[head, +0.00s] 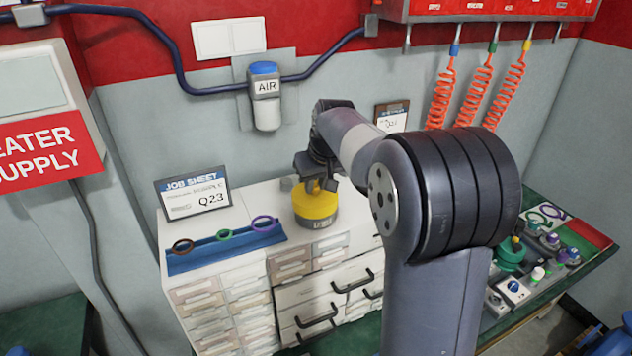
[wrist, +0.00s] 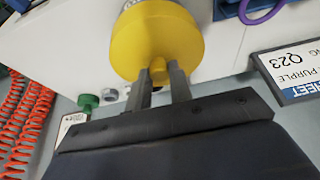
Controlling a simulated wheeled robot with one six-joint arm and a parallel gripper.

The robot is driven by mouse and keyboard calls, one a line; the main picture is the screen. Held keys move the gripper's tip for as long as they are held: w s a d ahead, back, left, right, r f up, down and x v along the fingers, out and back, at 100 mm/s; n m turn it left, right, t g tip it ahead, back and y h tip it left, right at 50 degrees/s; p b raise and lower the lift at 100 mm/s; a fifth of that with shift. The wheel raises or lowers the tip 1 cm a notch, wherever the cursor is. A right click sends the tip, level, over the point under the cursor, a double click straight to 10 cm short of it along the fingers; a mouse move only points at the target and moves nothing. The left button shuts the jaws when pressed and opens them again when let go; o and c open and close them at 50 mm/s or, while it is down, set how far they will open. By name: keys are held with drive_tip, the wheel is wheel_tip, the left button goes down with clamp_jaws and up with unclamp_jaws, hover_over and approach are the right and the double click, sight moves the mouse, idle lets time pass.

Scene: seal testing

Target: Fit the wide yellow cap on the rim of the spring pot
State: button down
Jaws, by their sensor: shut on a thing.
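The wide yellow cap (head: 314,203) is a round disc with a small knob, above the white cabinet top. A grey labelled body, which looks like the spring pot (head: 322,224), shows directly below it. The cap covers the pot's rim, so I cannot tell whether it is seated or just above. My gripper (head: 316,187) is over the cap from above. In the wrist view the two fingers (wrist: 160,83) are shut on the knob of the yellow cap (wrist: 152,40). A sliver of white label shows past the cap's far edge there.
A blue rack (head: 228,252) with brown, green and purple rings lies left of the pot. A job sheet reading Q23 (head: 194,193) stands behind it. Orange coiled hoses (head: 478,90) hang at the right. A green bench (head: 550,268) with knobs and fittings is at right.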

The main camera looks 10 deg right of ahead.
sight(316, 187)
drive_tip(key=shift+f+b, duration=0.55)
drive_tip(key=shift+f, duration=0.35)
drive_tip(key=c, duration=1.2)
unclamp_jaws()
wheel_tip(316, 187, up, 7)
drive_tip(key=p, duration=0.6)
drive_tip(key=shift+r, duration=0.1)
